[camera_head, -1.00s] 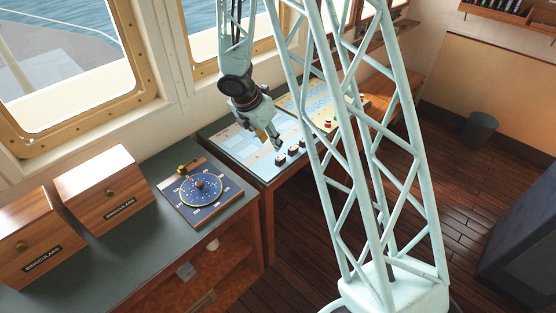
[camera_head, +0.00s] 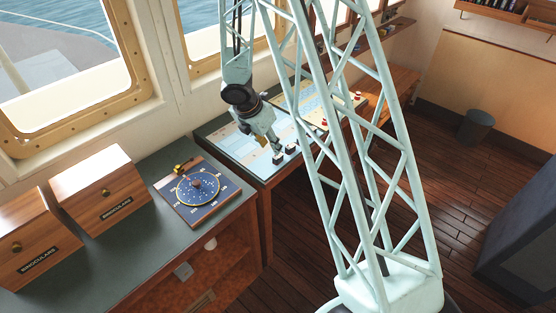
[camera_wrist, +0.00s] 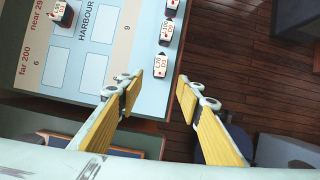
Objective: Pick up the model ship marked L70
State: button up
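My gripper (camera_wrist: 160,93) is open and empty in the wrist view, its two yellow-padded fingers spread apart. Just past the fingertips, near the chart table's right edge, stands a small dark model ship with a red part and a white label that seems to read L70 (camera_wrist: 160,66). It lies roughly in line with the gap between the fingers and is not touched. In the head view my gripper (camera_head: 270,146) is over the front part of the chart table (camera_head: 262,172), close to small dark ships, whose labels are too small to read there.
Another labelled ship (camera_wrist: 165,33) stands close behind, with one more beyond it. A further ship (camera_wrist: 63,13) is on the chart's left. A compass-like dial board (camera_head: 198,187) and wooden binocular boxes (camera_head: 100,190) are on the left counter.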

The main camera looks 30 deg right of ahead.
aim_at(275, 156)
jog(key=shift+b+x, duration=0.35)
jog(key=shift+x, duration=1.85)
jog(key=shift+f, duration=0.15)
jog(key=shift+x, duration=2.5)
jog(key=c, duration=0.9)
